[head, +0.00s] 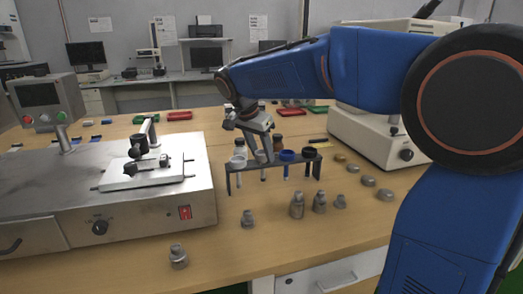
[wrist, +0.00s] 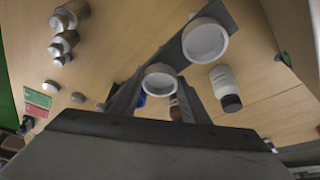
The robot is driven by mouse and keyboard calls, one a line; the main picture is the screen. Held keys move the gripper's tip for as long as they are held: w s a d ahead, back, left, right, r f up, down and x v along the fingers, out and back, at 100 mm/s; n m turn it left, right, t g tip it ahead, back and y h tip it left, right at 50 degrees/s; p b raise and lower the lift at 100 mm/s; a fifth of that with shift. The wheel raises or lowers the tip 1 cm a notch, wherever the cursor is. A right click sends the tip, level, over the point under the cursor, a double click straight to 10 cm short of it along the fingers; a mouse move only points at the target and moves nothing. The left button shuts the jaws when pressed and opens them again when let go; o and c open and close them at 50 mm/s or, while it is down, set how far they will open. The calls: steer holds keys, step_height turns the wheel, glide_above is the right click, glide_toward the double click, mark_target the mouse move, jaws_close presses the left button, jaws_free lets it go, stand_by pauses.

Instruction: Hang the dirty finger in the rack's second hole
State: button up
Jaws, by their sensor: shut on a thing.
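The rack (head: 229,184) is a dark grey bar on legs on the wooden table; its bar also shows in the wrist view (wrist: 180,50). My gripper (head: 264,158) is over the rack's second place from the left, pointing down. It is shut on a white-topped finger (wrist: 159,82), whose round rim shows between the jaws in the wrist view. A pale tip shows below the bar there, so it seems to be in the hole; whether its rim rests on the bar is hidden. Another white-topped finger (wrist: 205,40) hangs at the left end. A blue finger (head: 287,156) and a black one (head: 310,153) hang to the right.
A white bottle with a dark cap (wrist: 225,86) and a brown bottle (head: 277,143) stand behind the rack. Several metal pieces (head: 297,205) stand in front and to the right. A metal machine (head: 140,205) is at left, a white instrument (head: 365,138) at right.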

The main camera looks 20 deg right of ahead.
steer(key=o, duration=1.7)
steer(key=shift+r, duration=0.1)
steer(key=shift+v, duration=3.45)
